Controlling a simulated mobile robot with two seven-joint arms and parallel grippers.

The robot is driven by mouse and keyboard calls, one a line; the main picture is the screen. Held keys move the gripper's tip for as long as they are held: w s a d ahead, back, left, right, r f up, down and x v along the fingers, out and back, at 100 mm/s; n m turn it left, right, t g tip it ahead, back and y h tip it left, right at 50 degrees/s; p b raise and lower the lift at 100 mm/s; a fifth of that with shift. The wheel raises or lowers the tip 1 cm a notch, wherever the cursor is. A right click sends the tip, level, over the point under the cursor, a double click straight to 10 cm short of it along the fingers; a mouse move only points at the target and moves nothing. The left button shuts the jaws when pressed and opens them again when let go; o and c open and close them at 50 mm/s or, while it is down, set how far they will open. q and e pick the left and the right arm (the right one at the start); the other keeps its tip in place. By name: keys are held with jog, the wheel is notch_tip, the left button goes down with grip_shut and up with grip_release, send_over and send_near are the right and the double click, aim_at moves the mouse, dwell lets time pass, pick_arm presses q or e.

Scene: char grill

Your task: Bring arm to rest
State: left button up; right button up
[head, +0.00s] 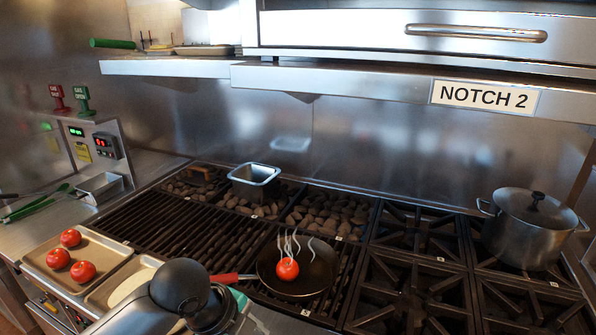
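One of my arms, a grey link with dark rounded joints, shows at the bottom left of centre in the head view. I see no gripper fingers on it, and I cannot make out a gripper anywhere. A dark frying pan (318,265) sits on the grill with one red tomato (287,269) in it and white steam marks above. The pan's red handle (232,277) points left towards my arm, and its end is close to the dark joint.
A tray (38,262) with several tomatoes (70,238) lies at the left, beside a second tray (100,296) partly behind my arm. A metal container (254,178) stands at the back. A lidded pot (528,230) is at the right. A shelf (340,82) overhangs the grill.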

pick_arm(q)
jog(key=s+f+n+t, duration=0.1)
jog(key=s+f+n, duration=0.4)
jog(key=s+n, duration=0.55)
jog(key=s+a+f+n+y, duration=0.3)
jog(key=s+a+n, duration=0.55)
jog(key=n, duration=0.25)
notch_tip(320, 180, down, 26)
jog(key=s+g+b, duration=0.1)
jog(key=g+b, duration=0.1)
jog(key=b, duration=0.3)
jog(key=s+a+f+g+b, duration=0.1)
jog(key=s+f+b, duration=0.3)
jog(key=s+f, duration=1.1)
notch_tip(320, 180, down, 4)
jog(key=shift+s+a+r+y, duration=0.2)
jog(key=shift+a+y, duration=0.1)
jog(key=shift+a, duration=0.55)
pick_arm(e)
notch_tip(320, 180, down, 9)
jog(key=shift+s, duration=0.2)
jog(key=shift+f, duration=0.1)
